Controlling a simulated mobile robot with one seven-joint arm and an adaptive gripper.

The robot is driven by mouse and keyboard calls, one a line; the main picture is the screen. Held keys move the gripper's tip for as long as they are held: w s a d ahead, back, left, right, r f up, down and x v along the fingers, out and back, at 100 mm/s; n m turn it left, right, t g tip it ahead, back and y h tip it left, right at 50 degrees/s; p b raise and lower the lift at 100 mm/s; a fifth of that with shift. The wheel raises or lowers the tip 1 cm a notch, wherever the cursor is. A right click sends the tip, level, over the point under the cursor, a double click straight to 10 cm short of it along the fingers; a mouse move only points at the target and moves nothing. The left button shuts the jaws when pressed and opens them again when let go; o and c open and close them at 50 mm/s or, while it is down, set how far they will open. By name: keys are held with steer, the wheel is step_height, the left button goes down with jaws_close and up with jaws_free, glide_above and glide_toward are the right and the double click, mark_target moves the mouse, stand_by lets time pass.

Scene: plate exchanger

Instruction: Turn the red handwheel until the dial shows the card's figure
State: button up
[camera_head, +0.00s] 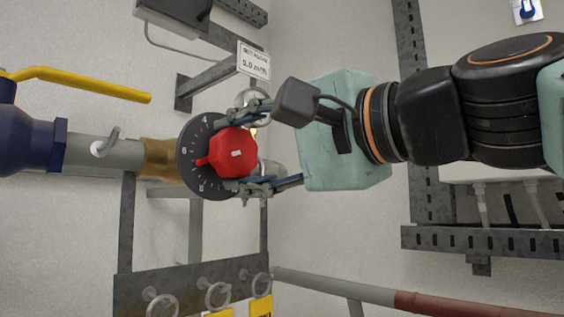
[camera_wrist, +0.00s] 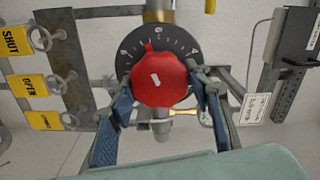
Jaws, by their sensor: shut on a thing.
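The red handwheel (camera_head: 234,153) sits in front of a dark round dial (camera_head: 187,165) with white marks and figures. A small red pointer juts from the wheel's left side towards the dial figures, near the 6 in the head view. My gripper (camera_head: 258,150) is shut on the handwheel, one finger above and one below it. In the wrist view the handwheel (camera_wrist: 158,80) lies between my two fingers, with the dial (camera_wrist: 128,50) behind it. The white card (camera_head: 254,61) hangs above right of the dial; its lettering is blurred, perhaps "2.0" or "9.0".
A yellow lever (camera_head: 82,82) on a blue valve body (camera_head: 25,132) is at the left. A grey bracket (camera_head: 190,282) with several rings and yellow tags is below. A pipe (camera_head: 345,290) runs at lower right.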

stand_by(0.3)
steer(key=o, duration=1.2)
steer(key=shift+c, duration=0.2)
steer(key=v, duration=1.2)
